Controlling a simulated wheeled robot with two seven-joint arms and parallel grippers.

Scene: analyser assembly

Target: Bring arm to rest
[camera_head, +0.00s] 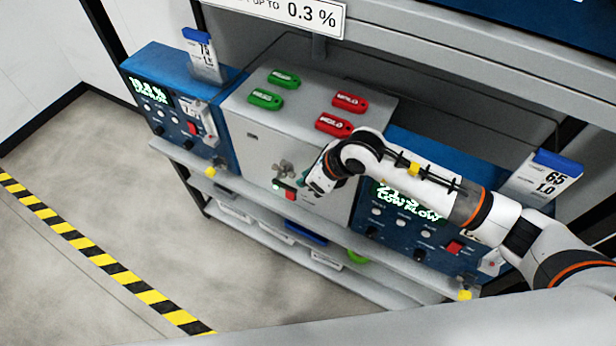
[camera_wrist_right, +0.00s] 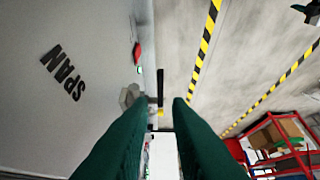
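My right arm (camera_head: 435,185) comes in from the right, across the front of the right blue analyser. My right gripper (camera_head: 317,185) is beside the front face of the grey box (camera_head: 262,150), close to a metal valve knob (camera_head: 286,169). In the right wrist view its two green fingers (camera_wrist_right: 161,104) are apart with a gap between them and nothing held. The valve knob (camera_wrist_right: 129,96) shows just beyond the left finger, next to the face marked SPAN (camera_wrist_right: 64,74). Whether a finger touches the box is unclear. My left gripper is out of view.
Green tags (camera_head: 266,99) and red tags (camera_head: 334,125) lie on the box. Blue analysers stand at left (camera_head: 170,105) and right (camera_head: 425,145) on the bench. A lower shelf (camera_head: 345,288) holds trays. Open floor (camera_head: 60,270) with a striped line lies at front left.

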